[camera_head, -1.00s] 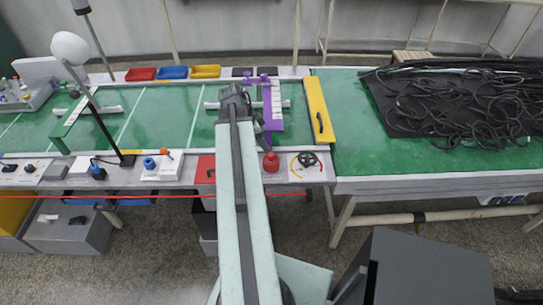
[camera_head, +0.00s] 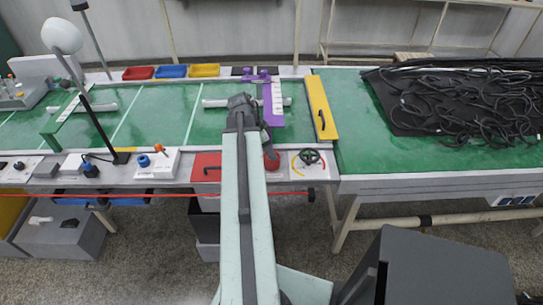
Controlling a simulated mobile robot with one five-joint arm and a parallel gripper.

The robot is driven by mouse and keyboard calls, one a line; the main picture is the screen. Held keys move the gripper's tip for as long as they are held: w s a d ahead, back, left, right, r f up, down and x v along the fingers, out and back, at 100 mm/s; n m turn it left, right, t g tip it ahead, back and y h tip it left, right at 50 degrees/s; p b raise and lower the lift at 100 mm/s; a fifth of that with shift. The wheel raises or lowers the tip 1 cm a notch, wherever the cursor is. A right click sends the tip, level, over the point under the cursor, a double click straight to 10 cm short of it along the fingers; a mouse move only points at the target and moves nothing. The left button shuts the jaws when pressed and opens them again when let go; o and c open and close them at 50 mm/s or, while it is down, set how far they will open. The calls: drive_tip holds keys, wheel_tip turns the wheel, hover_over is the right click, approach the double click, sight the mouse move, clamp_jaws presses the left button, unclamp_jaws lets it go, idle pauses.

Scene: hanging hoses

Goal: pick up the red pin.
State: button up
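I cannot tell for certain which thing is the red pin. A small orange-red piece (camera_head: 158,148) stands on a white box at the front of the bench, beside a blue knob (camera_head: 143,161). A round red knob (camera_head: 272,160) sits on the front strip, partly hidden by my arm. My gripper (camera_head: 240,101) is over the green mat, left of the purple bracket (camera_head: 273,103) and beyond the red knob. It is seen from behind and its fingertips are hidden, so its opening and any hold do not show.
A yellow handled bar (camera_head: 321,108) divides the green mats. A tangle of black hoses (camera_head: 470,105) covers the right mat. Red, blue and yellow trays (camera_head: 204,70) line the back. A white-headed lamp (camera_head: 62,36) rises at left. A red line (camera_head: 150,195) crosses the bench's front.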

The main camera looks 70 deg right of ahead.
clamp_jaws()
wheel_tip(320, 180, up, 10)
drive_tip(key=p, duration=1)
